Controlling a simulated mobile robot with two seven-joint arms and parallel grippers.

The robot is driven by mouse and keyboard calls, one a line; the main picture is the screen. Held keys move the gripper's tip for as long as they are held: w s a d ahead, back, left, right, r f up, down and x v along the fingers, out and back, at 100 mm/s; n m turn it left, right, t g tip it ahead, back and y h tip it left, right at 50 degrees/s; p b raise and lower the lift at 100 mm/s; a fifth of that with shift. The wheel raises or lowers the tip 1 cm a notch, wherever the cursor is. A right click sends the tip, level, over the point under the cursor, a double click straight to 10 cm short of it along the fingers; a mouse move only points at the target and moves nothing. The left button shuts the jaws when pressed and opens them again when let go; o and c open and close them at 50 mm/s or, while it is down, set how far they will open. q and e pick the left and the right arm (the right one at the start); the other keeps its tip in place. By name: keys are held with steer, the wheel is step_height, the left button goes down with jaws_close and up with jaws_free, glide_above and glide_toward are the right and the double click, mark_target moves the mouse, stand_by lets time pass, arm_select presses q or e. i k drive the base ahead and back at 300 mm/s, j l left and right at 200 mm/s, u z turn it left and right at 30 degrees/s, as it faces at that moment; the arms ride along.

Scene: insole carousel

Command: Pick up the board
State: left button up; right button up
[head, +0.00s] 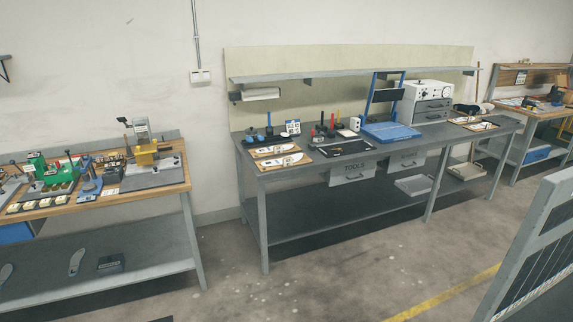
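No gripper of mine shows in the head view. Several flat brown boards lie on the long grey workbench (380,150). At its left end, a front board (268,166) and a board behind it (262,154) each carry pale, insole-like pieces. At the right end, smaller boards (484,127) carry pale items too. I cannot tell which one is the task's board. A dark flat mat or tray (345,148) lies to the right of the left boards.
Another bench (165,178) with green and yellow devices is at left. Open concrete floor (330,270) lies in front. A grey railing (530,240) blocks the lower right.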

mark_target(288, 162)
steer(key=i+u, duration=0.3)
steer(key=i, duration=0.45)
steer(key=i+z, duration=0.1)
steer(key=i, duration=0.4)
steer(key=i+j+z, duration=0.15)
steer(key=i, duration=0.35)
steer(key=i+j+z, duration=0.1)
steer(key=i, duration=0.35)
steer(key=i+l+z, duration=0.3)
steer(key=i, duration=0.3)
steer(key=i+z, duration=0.3)
steer(key=i, duration=0.35)
steer(key=i+l+u, duration=0.2)
steer(key=u, duration=0.15)
steer(key=i+l+u, duration=0.35)
steer(key=l+u, duration=0.3)
steer(key=i, duration=0.05)
